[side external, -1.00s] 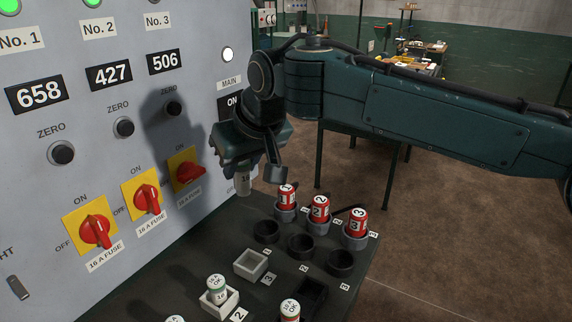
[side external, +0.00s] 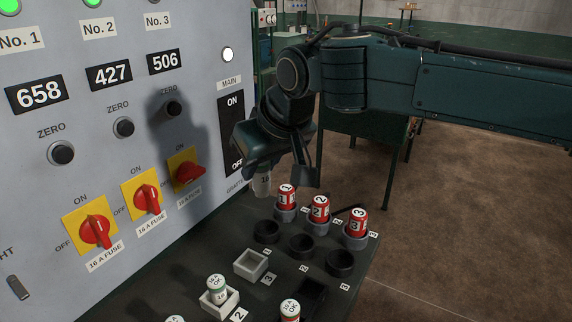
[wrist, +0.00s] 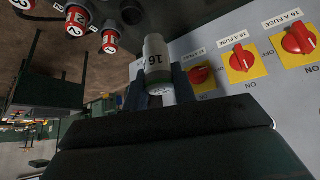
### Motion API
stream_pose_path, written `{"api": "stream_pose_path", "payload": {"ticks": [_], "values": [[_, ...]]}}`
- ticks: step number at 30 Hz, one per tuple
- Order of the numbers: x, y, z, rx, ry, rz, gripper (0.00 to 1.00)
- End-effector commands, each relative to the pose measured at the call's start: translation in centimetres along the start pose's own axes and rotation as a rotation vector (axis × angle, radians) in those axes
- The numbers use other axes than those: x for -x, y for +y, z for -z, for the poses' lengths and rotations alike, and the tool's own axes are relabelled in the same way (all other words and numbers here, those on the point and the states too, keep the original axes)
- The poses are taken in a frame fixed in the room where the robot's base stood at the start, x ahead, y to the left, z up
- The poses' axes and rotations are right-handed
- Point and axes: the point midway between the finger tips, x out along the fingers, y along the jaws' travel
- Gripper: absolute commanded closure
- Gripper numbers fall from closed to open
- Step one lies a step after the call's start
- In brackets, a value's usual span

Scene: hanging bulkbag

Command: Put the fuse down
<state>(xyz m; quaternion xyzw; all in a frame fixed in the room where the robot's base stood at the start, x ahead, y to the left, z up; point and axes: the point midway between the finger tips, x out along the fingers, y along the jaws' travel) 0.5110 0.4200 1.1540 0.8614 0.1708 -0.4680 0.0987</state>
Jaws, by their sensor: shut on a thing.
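My gripper (side external: 279,178) is shut on a pale fuse (side external: 262,184) marked 16, held in the air above the back of the dark shelf, to the left of the red plug 1. The fuse (wrist: 157,62) also shows between the fingers in the wrist view. An empty square socket (side external: 250,264) labelled 3 is on the shelf. Another fuse (side external: 217,288) stands in the square socket (side external: 220,303) labelled 2. A further fuse (side external: 290,309) with a red band is at the bottom edge, partly cut off.
Red plugs numbered 1 (side external: 286,195), 2 (side external: 319,207) and 3 (side external: 356,222) stand in grey holders along the shelf's right side. Empty black round sockets (side external: 301,245) lie in front of them. The grey panel (side external: 100,170) with red switches rises at the left.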

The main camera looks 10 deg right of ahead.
Motion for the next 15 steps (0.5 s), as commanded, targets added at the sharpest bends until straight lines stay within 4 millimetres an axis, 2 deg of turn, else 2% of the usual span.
{"api": "stream_pose_path", "payload": {"ticks": [15], "values": [[3.6, 2.9, -5.6, 0.005, 0.0, 0.007, 0.97]]}}
